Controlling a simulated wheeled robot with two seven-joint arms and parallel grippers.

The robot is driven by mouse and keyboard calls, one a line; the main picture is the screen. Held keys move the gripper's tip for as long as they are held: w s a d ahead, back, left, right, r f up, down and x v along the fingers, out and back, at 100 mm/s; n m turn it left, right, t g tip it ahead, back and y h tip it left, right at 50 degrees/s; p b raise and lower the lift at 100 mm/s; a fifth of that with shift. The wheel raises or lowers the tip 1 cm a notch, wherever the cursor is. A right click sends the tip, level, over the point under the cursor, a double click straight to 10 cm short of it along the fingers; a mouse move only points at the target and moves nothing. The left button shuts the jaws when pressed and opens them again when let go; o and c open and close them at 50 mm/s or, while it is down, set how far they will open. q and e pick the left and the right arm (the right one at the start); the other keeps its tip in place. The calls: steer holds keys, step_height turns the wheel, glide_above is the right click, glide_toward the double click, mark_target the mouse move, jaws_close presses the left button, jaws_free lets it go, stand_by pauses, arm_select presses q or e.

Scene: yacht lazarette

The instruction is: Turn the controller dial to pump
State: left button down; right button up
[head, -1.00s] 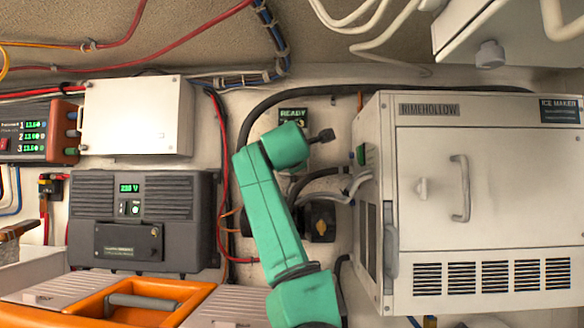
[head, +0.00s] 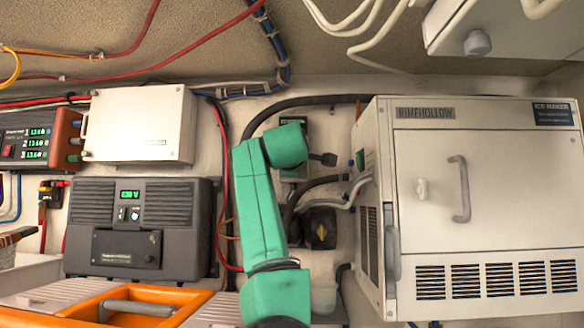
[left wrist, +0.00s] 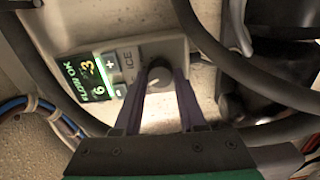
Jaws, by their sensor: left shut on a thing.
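The controller (left wrist: 178,47) is a grey box on the wall with a lit green display (left wrist: 86,76), showing "FLOW OK" and digits, and an "ICE" label beside its dial. In the head view the controller (head: 293,116) is mostly hidden behind my green left arm. The dial (left wrist: 160,71) is a dark round knob on the face of the box. My left gripper (left wrist: 160,84) is shut on the dial, one finger on each side. The dial's pointer setting is not clear. My right gripper is not in view.
A white ice maker (head: 490,190) stands right of the controller, with a dark pump (head: 320,229) and hoses (left wrist: 240,65) close by. A dark grey charger unit (head: 140,228), a white box (head: 138,124) and an orange case (head: 150,308) are on the left.

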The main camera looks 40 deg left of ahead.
arm_select(q)
steer(key=shift+w+f, duration=0.1)
steer(key=shift+f, duration=0.1)
steer(key=shift+c, duration=2.4)
jaws_free()
steer(key=shift+d, duration=0.1)
steer(key=shift+r, duration=0.1)
steer(key=b+v, duration=0.7)
steer(key=v, duration=0.7)
steer(key=shift+s+d, duration=0.25)
